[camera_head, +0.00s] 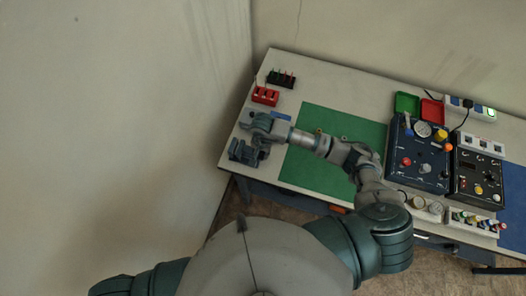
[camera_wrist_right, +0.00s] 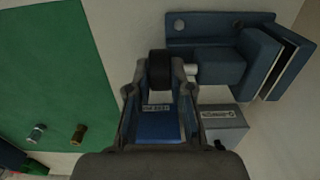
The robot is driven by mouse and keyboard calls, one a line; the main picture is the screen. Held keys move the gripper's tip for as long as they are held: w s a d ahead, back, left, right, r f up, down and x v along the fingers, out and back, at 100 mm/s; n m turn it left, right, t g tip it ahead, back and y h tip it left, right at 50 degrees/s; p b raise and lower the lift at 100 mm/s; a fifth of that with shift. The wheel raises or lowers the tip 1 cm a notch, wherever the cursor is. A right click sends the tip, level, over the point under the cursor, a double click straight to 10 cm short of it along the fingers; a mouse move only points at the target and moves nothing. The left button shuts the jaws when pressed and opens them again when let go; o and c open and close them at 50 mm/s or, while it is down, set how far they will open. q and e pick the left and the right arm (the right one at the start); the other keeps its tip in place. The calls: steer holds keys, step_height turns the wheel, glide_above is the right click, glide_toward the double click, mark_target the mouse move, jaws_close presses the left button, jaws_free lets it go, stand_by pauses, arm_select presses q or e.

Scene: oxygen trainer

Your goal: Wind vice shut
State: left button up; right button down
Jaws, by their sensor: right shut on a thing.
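The blue vice (camera_wrist_right: 218,67) shows at the upper right of the right wrist view, with a bolted base plate and a pale screw shaft (camera_wrist_right: 191,70). Its two jaw plates stand at the right, with a narrow dark gap (camera_wrist_right: 275,68) between them. In the head view the vice (camera_head: 240,151) is at the left end of the bench, partly hidden by my gripper. My right gripper (camera_head: 264,133) is there, its fingers shut on the black vice handle (camera_wrist_right: 160,70) at the end of the shaft. My left gripper is out of view.
A green mat (camera_head: 310,165) lies right of the vice. A red block (camera_head: 265,96) and a black rack (camera_head: 281,78) stand behind it. Dark control boxes (camera_head: 420,158) stand farther right. A grey labelled block (camera_wrist_right: 222,120) sits near the vice. The wall is close on the left.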

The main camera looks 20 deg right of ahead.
mark_target(262, 153)
steer(key=shift+s+a+r, duration=0.1)
steer(key=shift+a, duration=0.15)
stand_by(0.4)
steer(key=c, duration=1.3)
jaws_free()
steer(key=shift+a, duration=0.1)
steer(key=shift+r, duration=6)
